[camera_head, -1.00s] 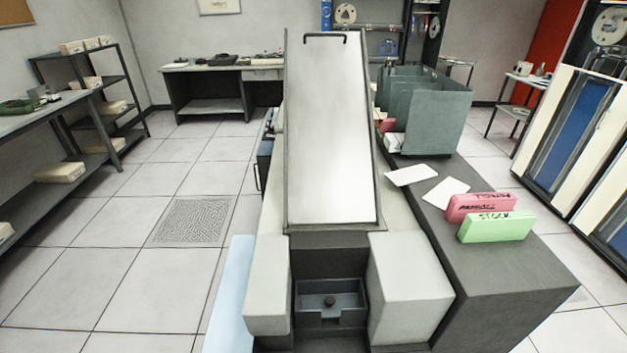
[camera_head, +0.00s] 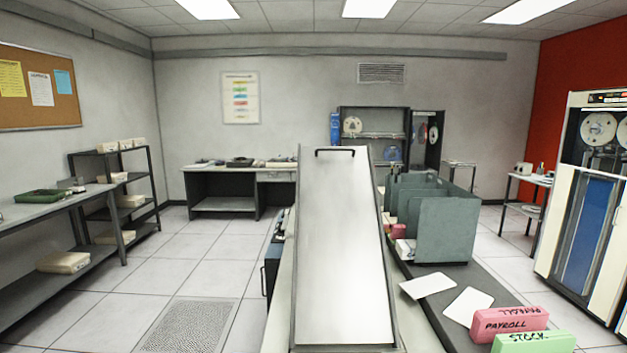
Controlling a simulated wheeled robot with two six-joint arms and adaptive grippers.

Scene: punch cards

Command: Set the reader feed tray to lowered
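The reader feed tray (camera_head: 345,250) is a long, pale metal panel with dark side rails in the middle of the head view. It appears tilted up, with its top edge at the far end and a dark handle (camera_head: 335,152) across that edge. Neither of my grippers is in view.
Right of the tray, a dark counter (camera_head: 445,310) holds grey-green bins (camera_head: 446,228), two white cards (camera_head: 428,285), a pink PAYROLL block (camera_head: 508,323) and a green STOCK block (camera_head: 533,343). Shelves (camera_head: 110,215) stand at left. Tiled floor left of the reader is clear.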

